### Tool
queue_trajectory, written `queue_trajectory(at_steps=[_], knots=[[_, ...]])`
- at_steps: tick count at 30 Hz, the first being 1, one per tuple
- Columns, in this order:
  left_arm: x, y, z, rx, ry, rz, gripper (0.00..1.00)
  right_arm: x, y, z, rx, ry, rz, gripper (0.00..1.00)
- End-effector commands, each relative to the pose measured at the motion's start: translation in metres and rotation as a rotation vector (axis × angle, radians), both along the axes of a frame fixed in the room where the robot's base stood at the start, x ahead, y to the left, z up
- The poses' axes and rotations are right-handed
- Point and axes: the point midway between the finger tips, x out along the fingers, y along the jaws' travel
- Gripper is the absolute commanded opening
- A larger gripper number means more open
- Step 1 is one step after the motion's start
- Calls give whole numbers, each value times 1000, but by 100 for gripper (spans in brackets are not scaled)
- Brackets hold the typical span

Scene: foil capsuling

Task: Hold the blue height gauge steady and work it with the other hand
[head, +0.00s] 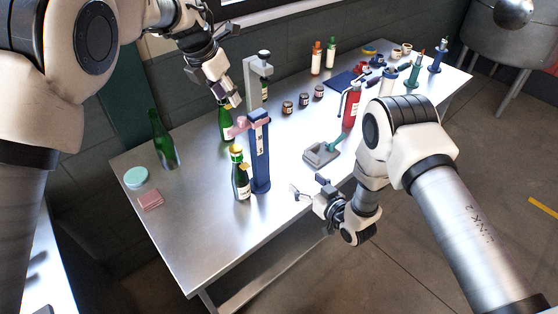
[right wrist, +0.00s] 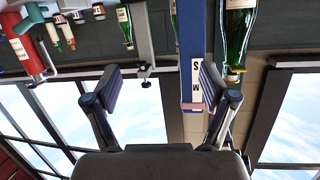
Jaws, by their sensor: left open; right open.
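A green bottle (head: 241,182) stands close left of the gauge, another (head: 226,124) behind it, and a dark one (head: 162,142) further left.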

Motion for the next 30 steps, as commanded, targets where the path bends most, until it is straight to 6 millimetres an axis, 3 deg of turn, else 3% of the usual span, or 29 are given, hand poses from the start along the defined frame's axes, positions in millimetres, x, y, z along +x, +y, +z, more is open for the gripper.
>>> queue_trajectory(at_steps=[3, 6, 11, 21, 30], knots=[[1, 0, -1, 0, 2, 1, 42, 34, 38, 37, 40, -175, 98, 83], [1, 0, -1, 0, 0, 0, 42, 47, 62, 53, 48, -247, 151, 83], [1, 0, 0, 0, 0, 0, 42, 51, 80, 53, 47, -251, 173, 83], [1, 0, 0, 0, 0, 0, 42, 97, 113, 52, 46, -248, 172, 83], [1, 0, 0, -1, -1, 0, 42, 107, 120, 52, 46, -246, 170, 83]])
